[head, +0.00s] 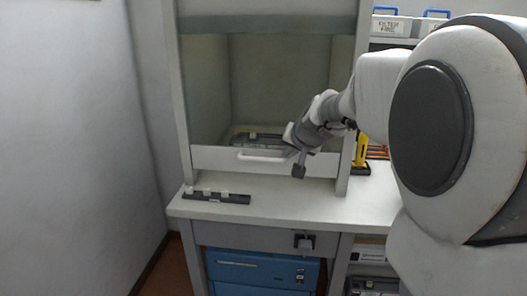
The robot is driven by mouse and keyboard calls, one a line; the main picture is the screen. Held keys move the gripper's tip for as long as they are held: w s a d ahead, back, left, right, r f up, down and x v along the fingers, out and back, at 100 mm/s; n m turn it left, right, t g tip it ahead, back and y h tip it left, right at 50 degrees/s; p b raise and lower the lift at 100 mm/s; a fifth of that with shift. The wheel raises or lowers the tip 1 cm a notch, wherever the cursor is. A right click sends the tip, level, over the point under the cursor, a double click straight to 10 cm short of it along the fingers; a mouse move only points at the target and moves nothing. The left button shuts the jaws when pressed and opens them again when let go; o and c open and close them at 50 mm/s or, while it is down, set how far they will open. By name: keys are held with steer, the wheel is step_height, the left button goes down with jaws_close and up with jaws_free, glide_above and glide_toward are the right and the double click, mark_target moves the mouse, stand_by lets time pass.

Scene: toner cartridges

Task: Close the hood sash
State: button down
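The hood (185,100) is a pale cabinet standing on a bench. Its sash has a white bottom rail (215,157) with a white bar handle (262,155) near the middle. The rail is low, just above the bench top; I cannot tell whether a thin gap is left under it. My gripper (299,169) points down in front of the right part of the rail, to the right of the handle. I cannot tell whether it touches the rail. Its fingers are small and dark, and their opening cannot be made out.
A cartridge-like item (257,138) shows inside the hood. A yellow and black object (361,156) stands right of the hood. A blue case (262,270) is under the bench.

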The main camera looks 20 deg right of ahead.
step_height(320, 180, down, 6)
steer(key=b, duration=0.4)
steer(key=shift+r, duration=0.15)
steer(key=r+p, duration=0.1)
steer(key=r, duration=0.1)
steer(key=d+r+p, duration=0.1)
steer(key=r+p, duration=0.1)
steer(key=shift+s+r, duration=0.2)
steer(key=p+v, duration=0.3)
steer(key=v, duration=0.7)
steer(key=s+a+f+n+g+p, duration=0.1)
steer(key=s+a+f+n+g, duration=0.25)
steer(key=s, duration=0.85)
steer(key=s+a+f+n+g, duration=0.1)
steer(key=s+a+f+n, duration=0.35)
steer(key=s, duration=0.85)
step_height(320, 180, up, 18)
steer(key=a+m+p, duration=0.1)
steer(key=p, duration=1.7)
steer(key=shift+w+a+m, duration=0.3)
steer(key=shift+a+m, duration=0.1)
